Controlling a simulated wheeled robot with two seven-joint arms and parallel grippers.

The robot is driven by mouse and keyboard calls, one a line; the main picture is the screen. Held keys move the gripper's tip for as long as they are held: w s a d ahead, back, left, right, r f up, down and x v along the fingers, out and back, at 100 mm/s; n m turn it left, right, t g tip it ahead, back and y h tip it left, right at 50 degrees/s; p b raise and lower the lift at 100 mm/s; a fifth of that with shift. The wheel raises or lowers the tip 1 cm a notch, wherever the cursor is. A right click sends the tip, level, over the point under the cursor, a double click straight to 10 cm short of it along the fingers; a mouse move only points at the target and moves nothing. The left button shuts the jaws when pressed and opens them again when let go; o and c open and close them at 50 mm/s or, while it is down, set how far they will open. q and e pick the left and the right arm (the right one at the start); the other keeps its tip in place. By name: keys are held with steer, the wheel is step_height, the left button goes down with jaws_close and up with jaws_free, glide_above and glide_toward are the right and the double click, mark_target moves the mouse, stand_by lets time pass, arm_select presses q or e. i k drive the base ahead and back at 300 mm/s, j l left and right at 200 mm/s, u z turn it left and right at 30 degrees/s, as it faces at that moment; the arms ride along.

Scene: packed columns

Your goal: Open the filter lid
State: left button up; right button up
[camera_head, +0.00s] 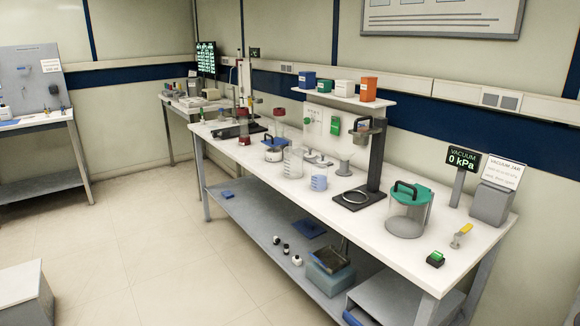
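No lid in view is marked as the filter lid, so I cannot tell for sure which one it is. A teal-green lid with a black handle (409,192) sits on a clear cylindrical jar (405,222) at the near right of the long bench, and looks closed. Further left, a smaller vessel with a black handle (274,145) stands among glassware, and its top is too small to make out. A black stand (375,160) holds a metallic cup (362,135) over a ring on its base. Neither of my grippers is in view.
The long white bench (335,225) carries beakers (319,178), a vacuum display (461,158) reading 0 kPa, a grey box (490,203), a yellow-handled valve (461,235) and a green-topped switch (435,259). A small shelf (345,101) holds coloured boxes.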

mark_target(274, 143)
steer(key=i+j+u, duration=0.1)
steer(key=i, duration=0.4)
steer(key=i+j+u, duration=0.1)
steer(key=i, duration=0.4)
steer(key=i+j+z, duration=0.4)
steer(key=j, duration=0.2)
steer(key=i+j+z, duration=0.2)
steer(key=j, duration=0.15)
steer(key=i+j+z, duration=0.2)
steer(key=j, duration=0.15)
steer(key=j+z, duration=0.2)
steer(key=j, duration=0.15)
steer(key=j+z, duration=0.25)
steer(key=j, duration=1.35)
